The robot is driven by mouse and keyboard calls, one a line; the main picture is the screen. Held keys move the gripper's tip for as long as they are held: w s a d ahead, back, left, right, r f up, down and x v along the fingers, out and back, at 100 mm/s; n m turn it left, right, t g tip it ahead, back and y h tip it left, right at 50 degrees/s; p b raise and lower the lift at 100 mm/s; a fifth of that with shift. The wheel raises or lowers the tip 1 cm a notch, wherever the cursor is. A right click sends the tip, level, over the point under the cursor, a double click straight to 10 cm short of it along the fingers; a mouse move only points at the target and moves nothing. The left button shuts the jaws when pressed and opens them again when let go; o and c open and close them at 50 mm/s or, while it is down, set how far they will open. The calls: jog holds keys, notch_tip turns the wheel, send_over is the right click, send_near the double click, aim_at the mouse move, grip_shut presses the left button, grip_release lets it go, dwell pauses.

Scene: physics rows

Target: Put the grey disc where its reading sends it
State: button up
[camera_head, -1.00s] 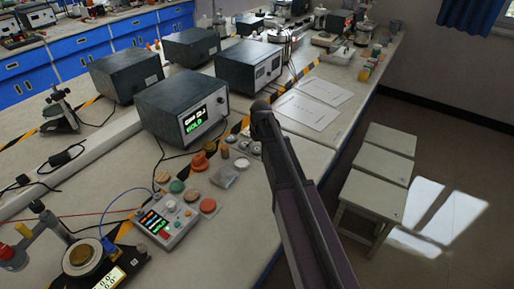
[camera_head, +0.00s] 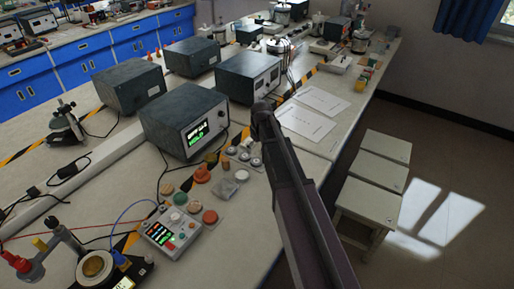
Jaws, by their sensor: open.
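Small grey round pieces (camera_head: 244,156) lie in a short row on the bench in front of the instrument boxes; I cannot tell which is the task's grey disc. A dark box (camera_head: 185,121) has a lit screen (camera_head: 197,132) with a white line, too small to read surely, over a green word like HOLD or GOLD. A round gold-coloured plate (camera_head: 95,266) sits on a black instrument at the lower left. My dark arm rises from the bottom and ends in view just right of the screen box. My gripper does not show.
A grey keypad box (camera_head: 172,230) with coloured displays stands near the bench front. Orange (camera_head: 202,174), green and cream round pieces lie beside it. White sheets (camera_head: 303,121) lie further back. Pale stools (camera_head: 372,182) stand on the floor at the right.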

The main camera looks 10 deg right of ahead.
jog(key=shift+s+d+r+p, duration=0.1)
jog(key=shift+s+r+p, duration=0.05)
jog(key=shift+r+p, duration=1)
jog(key=shift+s+r+p, duration=0.1)
jog(key=shift+r+p, duration=0.8)
jog(key=shift+r, duration=0.3)
jog(key=s+m+g, duration=0.1)
jog(key=s+m, duration=0.3)
jog(key=s, duration=1.8)
jog(key=shift+s+a+m, duration=0.3)
jog(key=shift+s+a, duration=0.1)
